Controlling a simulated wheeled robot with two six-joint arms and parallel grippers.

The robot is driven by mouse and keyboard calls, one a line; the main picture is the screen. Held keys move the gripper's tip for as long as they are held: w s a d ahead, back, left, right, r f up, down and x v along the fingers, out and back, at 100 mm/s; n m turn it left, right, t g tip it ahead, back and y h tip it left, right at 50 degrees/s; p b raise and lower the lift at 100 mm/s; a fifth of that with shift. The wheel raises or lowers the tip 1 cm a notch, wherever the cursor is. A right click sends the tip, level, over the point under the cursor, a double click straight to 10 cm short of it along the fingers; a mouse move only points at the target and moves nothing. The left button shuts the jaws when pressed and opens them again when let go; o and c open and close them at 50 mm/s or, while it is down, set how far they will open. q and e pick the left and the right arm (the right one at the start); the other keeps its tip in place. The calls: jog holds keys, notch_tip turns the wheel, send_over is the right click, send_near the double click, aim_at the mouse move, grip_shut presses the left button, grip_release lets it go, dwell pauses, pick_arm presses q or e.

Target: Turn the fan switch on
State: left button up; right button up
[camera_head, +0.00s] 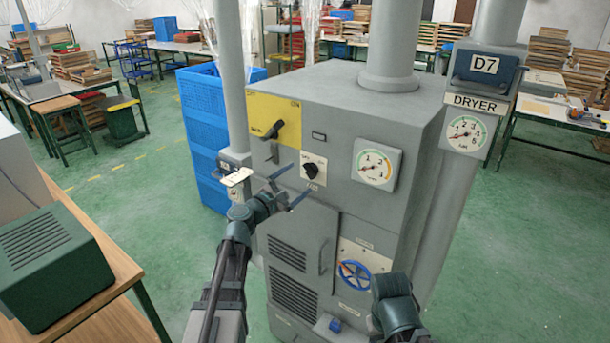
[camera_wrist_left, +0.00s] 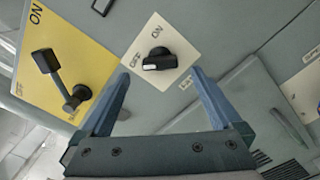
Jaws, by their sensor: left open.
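The fan switch (camera_head: 310,172) is a black rotary knob on a white plate on the front of the grey dryer cabinet. In the left wrist view the knob (camera_wrist_left: 158,60) has a white-marked end on its left, beside the OFF label; ON is printed at the plate's upper corner. My left gripper (camera_head: 297,181) is open and empty, just in front of the knob. In the wrist view its two blue fingertips (camera_wrist_left: 160,74) lie on either side of the knob, apart from it. My right arm shows at the lower right; its fingers are not visible.
A yellow ON/OFF plate with a black lever (camera_head: 273,130) is left of the switch. A round gauge (camera_head: 375,165) is to its right, a blue handwheel (camera_head: 354,275) below. Blue crates (camera_head: 207,135) stand behind; a green box (camera_head: 48,258) sits on the left bench.

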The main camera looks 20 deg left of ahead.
aim_at(307, 173)
pick_arm(q)
jog(key=shift+x, duration=2.3)
